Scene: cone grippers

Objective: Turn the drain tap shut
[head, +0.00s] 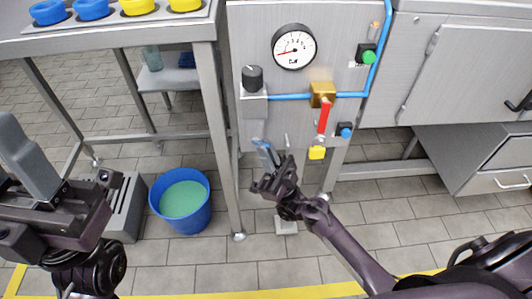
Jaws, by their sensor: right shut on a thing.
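My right gripper (275,150) is at the lower part of the grey panel, left of and below the red lever. Its two fingers stand a little apart and are shut on a small part, apparently the drain tap, which the gripper mostly hides. I cannot tell how far the tap is turned. The red lever (323,116) hangs down from a brass valve (322,94) on the blue pipe (290,97). My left gripper (22,160) is at the left edge, partly cut off, away from the panel; I cannot tell its opening.
The panel also has a round gauge (294,47), a black knob (252,78), a green button (369,57), a blue knob (346,131) and a yellow part (317,153). A blue bucket (181,217) of green liquid stands left. A steel table (120,37) and an open drawer (497,182) flank the panel.

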